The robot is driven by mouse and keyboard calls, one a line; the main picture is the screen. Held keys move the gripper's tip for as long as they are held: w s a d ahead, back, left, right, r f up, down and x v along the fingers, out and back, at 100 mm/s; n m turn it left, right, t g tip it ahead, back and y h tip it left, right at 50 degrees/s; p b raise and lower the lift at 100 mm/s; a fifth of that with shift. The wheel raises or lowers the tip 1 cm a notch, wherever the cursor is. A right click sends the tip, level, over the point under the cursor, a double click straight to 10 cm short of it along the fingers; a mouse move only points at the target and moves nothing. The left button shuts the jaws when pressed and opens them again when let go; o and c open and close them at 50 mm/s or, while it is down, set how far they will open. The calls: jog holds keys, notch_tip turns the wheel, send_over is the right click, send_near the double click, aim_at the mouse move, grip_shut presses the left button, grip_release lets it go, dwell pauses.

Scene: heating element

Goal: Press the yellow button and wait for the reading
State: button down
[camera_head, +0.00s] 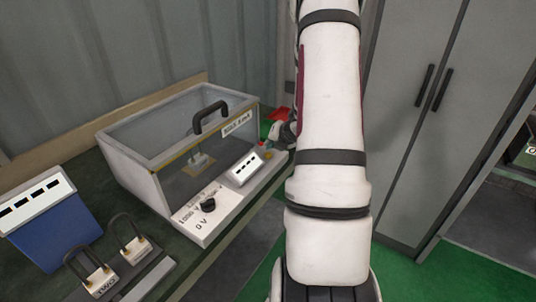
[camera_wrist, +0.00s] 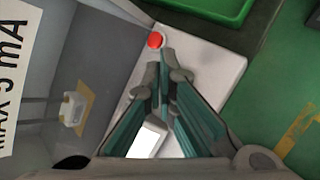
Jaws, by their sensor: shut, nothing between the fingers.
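The test box (camera_head: 165,145) with a clear lid and black handle stands on the bench. Its white front panel (camera_head: 192,215) carries a black knob (camera_head: 208,205) and a display (camera_head: 246,168). A small yellow-orange button (camera_head: 267,155) shows at the panel's right end. A red button (camera_wrist: 155,40) shows in the wrist view, just beyond my fingertips. My gripper (camera_wrist: 161,62) is shut and empty, over the panel's end; it is partly hidden behind my arm in the head view (camera_head: 285,131). The yellow button is not visible in the wrist view. I cannot tell whether the fingertips touch anything.
Grey cabinets (camera_head: 415,110) stand at the right. A red tray (camera_head: 279,113) and a green tray (camera_wrist: 215,10) lie beyond the box.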

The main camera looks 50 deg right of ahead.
aim_at(270, 153)
jog(key=shift+f, duration=0.15)
jog(key=shift+f+b, duration=0.25)
jog(key=shift+b, duration=0.05)
jog(key=shift+f+b, duration=0.4)
jog(key=shift+f, duration=0.1)
dwell(0.5)
jog(key=shift+r, duration=0.2)
jog(key=shift+r+p, duration=0.7)
jog(key=shift+r, duration=0.1)
notch_tip(270, 153, up, 5)
jog(key=p, duration=0.4)
jog(key=shift+s, duration=0.1)
